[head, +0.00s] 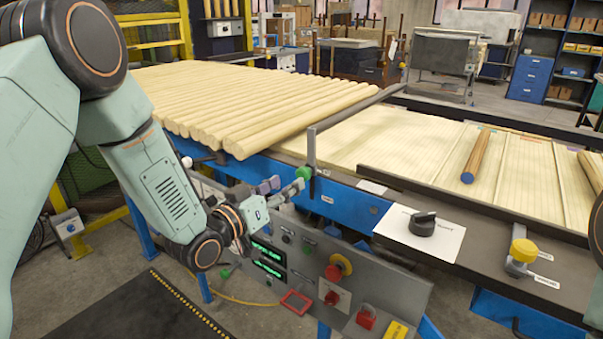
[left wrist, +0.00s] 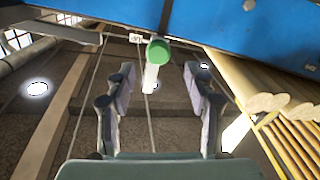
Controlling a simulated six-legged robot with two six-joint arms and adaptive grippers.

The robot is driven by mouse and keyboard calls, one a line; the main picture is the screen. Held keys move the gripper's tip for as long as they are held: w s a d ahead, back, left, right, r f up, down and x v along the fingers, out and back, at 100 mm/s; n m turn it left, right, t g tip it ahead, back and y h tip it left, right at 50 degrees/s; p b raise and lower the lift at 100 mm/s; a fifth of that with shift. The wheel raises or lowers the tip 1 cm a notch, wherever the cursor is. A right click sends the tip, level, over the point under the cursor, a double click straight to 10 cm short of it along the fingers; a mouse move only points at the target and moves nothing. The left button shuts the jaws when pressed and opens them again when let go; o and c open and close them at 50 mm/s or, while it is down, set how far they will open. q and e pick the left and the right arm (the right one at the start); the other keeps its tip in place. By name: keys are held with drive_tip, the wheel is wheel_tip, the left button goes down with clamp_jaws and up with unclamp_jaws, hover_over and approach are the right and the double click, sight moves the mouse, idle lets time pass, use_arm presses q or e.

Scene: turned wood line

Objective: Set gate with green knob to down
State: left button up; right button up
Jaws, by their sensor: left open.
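The green knob (head: 304,173) sits at the near edge of the line, at the lower end of a grey upright arm. From the top of that arm the gate's grey bar (head: 352,109) runs back across the line, above the wooden bed. My left gripper (head: 283,188) is open and empty, just left of the knob, its fingers pointing toward it. In the left wrist view the green knob (left wrist: 158,50) and its pale stem show between and just beyond the open fingers (left wrist: 158,80). I cannot tell whether a finger touches it. My right gripper is not in view.
Round wooden rods (head: 250,100) lie in a row left of the gate. A control panel (head: 300,270) with buttons and green displays is below my left gripper. A black knob (head: 423,222) and a yellow knob (head: 523,251) stand on the right. One darker rod (head: 476,157) lies on the bed.

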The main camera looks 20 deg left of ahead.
sight(303, 176)
use_arm(q)
drive_tip(key=x, duration=0.6)
drive_tip(key=shift+w+d+f, duration=0.15)
drive_tip(key=shift+d, duration=0.2)
drive_tip(key=shift+w+a+b, duration=0.1)
drive_tip(key=shift+w+b, duration=0.2)
drive_tip(key=shift+w, duration=0.05)
clamp_jaws()
